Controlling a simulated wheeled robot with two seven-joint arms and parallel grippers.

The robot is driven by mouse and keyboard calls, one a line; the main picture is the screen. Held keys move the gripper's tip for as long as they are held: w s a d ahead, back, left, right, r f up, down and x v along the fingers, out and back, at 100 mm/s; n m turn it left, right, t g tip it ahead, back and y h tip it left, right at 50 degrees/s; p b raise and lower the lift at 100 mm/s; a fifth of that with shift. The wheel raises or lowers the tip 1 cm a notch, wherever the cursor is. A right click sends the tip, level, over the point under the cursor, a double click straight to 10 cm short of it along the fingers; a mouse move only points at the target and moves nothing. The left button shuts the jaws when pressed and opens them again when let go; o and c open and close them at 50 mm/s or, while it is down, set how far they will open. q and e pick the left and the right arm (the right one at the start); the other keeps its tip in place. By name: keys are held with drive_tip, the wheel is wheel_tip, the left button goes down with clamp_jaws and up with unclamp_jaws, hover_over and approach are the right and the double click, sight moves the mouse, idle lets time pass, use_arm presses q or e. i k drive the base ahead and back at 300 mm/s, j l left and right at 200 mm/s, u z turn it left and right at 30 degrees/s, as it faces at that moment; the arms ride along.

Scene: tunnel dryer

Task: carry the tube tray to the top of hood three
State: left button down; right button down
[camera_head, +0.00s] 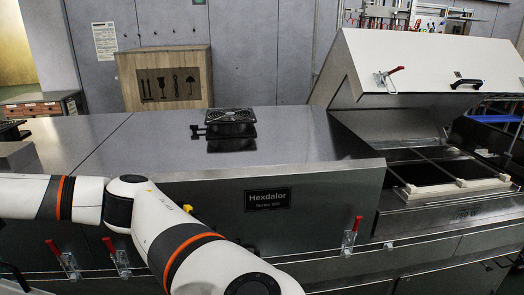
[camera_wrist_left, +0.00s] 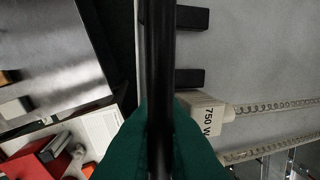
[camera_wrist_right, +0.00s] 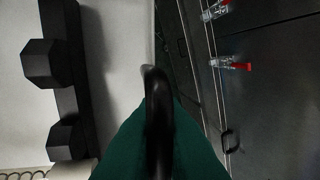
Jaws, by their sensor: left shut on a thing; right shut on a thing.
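The tube tray shows in both wrist views as a pale grey panel, in the left wrist view (camera_wrist_left: 265,60) and the right wrist view (camera_wrist_right: 120,50). It has black blocks, coiled leads and a white box marked "750 W" (camera_wrist_left: 203,112). My left gripper (camera_wrist_left: 160,120), with dark green fingers, is shut on a black bar handle of the tray. My right gripper (camera_wrist_right: 157,120) is shut on another black handle. The head view shows neither gripper nor the tray. A closed steel hood top (camera_head: 290,140) lies mid-view; I see no hood number.
A black fan unit (camera_head: 231,122) sits on the closed hood top. At the right a hood lid (camera_head: 425,60) stands open above a dark framed bay (camera_head: 435,172). Red-handled clamps (camera_head: 352,236) line the front.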

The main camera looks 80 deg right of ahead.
sight(234, 155)
drive_tip(key=z, duration=2.25)
